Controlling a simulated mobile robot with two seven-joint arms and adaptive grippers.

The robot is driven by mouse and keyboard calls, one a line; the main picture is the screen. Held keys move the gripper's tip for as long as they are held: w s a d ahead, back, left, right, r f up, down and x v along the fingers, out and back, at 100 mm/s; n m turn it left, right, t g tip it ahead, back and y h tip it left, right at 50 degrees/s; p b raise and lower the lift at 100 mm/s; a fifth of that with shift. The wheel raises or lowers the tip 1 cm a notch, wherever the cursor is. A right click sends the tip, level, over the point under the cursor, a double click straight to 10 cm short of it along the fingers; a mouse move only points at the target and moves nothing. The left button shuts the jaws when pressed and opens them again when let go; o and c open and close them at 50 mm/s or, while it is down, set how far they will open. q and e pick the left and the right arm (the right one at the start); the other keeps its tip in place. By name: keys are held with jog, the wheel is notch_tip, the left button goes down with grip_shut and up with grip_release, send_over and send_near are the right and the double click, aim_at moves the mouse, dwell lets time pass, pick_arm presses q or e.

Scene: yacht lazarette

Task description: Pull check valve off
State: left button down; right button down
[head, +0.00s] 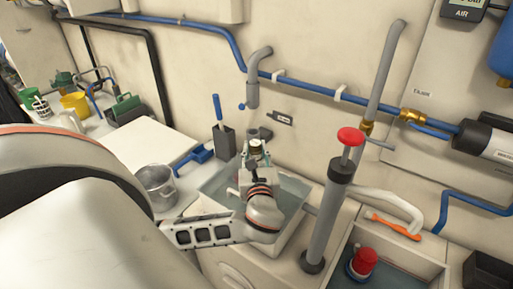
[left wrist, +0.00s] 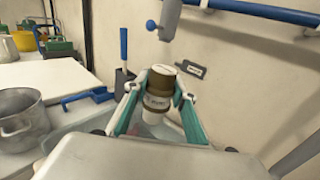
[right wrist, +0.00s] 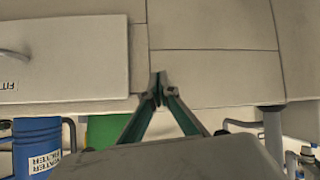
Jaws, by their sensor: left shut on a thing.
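The check valve (left wrist: 160,86) is a short cylinder with brown-bronze bands and a pale labelled middle. My left gripper (left wrist: 158,100) is shut on its sides and holds it upright. In the head view the valve (head: 256,147) shows between my left fingertips, above a water-filled basin (head: 291,238). A grey bent pipe (head: 253,94) comes down the wall above it, and a gap shows between the pipe's lower end and the valve's top. My right gripper (right wrist: 161,90) shows only in the right wrist view; its fingertips are together and nothing shows between them, facing pale panels.
A metal pot (head: 157,186) and a blue-handled brush in a grey holder (head: 223,141) stand left of the basin. A blue hose (head: 320,87) runs along the wall. A white board (head: 148,143) lies clear.

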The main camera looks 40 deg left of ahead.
pick_arm(q)
jog(key=s, duration=0.8)
jog(key=shift+d, duration=0.45)
dwell(0.7)
